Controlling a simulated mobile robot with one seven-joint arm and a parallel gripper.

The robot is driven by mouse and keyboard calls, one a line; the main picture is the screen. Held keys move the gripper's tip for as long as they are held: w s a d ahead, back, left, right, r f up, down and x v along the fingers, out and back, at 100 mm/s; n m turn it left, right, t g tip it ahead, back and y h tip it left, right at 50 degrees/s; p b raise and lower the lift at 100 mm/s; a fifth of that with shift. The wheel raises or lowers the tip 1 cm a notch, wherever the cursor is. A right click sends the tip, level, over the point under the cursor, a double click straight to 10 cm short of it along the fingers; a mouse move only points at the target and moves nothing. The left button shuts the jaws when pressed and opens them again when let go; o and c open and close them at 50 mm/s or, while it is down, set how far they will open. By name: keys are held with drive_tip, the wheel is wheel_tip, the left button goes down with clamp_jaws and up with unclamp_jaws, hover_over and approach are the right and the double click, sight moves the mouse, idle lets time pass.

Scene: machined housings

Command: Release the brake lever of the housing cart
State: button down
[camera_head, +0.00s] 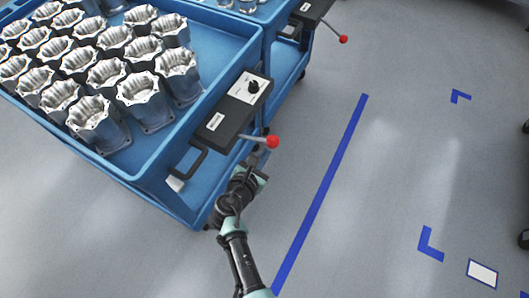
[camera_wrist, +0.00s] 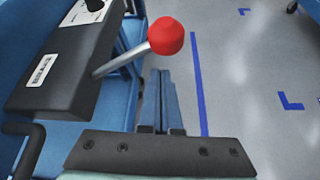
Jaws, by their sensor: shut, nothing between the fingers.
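The blue housing cart (camera_head: 216,40) stands at the upper left in the head view, its tray full of grey machined housings. A dark control box (camera_head: 232,108) is on its near side. The brake lever (camera_head: 256,138), a metal rod with a red ball knob (camera_head: 272,141), sticks out sideways from this box. In the wrist view the lever (camera_wrist: 122,60) and red knob (camera_wrist: 165,36) are large and close. My gripper (camera_head: 262,157) has its fingers together, empty, just below the knob in the head view. The wrist view shows the fingertips (camera_wrist: 160,73) below the knob; I cannot tell whether they touch it.
A black handle (camera_head: 190,160) projects from the cart beside the box. A second blue cart with a similar red-knobbed lever (camera_head: 343,39) stands behind. Blue tape (camera_head: 322,190) marks the grey floor to the right, which is mostly clear there.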

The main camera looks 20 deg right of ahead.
drive_tip(key=a+f+p+v, duration=0.1)
drive_tip(key=p+v, duration=0.1)
drive_tip(key=v, duration=0.7)
drive_tip(key=shift+s, duration=0.2)
drive_tip(key=w+a+r+m+t+y+p, duration=0.15)
drive_tip(key=w+r+m, duration=0.35)
drive_tip(key=r, duration=0.7)
drive_tip(key=w+a+r+m+t+y, duration=0.1)
drive_tip(key=w+a+r+m+t, duration=0.25)
drive_tip(key=r, duration=0.75)
drive_tip(key=w+r+m+t+y, duration=0.15)
drive_tip(key=w+r+m, duration=0.4)
drive_tip(key=r, duration=0.65)
wheel_tip(320, 180, up, 18)
drive_tip(key=s+a+m+t+y, duration=0.1)
drive_tip(key=s+m+t, duration=0.1)
drive_tip(key=m+t, duration=0.35)
drive_tip(key=s+a+r+m+t+y+p, duration=0.1)
drive_tip(key=s+r+m+t+y, duration=0.1)
drive_tip(key=s+r, duration=0.5)
drive_tip(key=s+a+r+m+t+y, duration=0.1)
drive_tip(key=s+r+t, duration=0.3)
drive_tip(key=r, duration=0.9)
drive_tip(key=s+m+y, duration=0.1)
drive_tip(key=s, duration=0.2)
drive_tip(key=shift+s+a+r+m+t+p, duration=0.15)
drive_tip(key=shift+s+a+m+t+p, duration=0.15)
drive_tip(key=shift+m+t+p, duration=0.1)
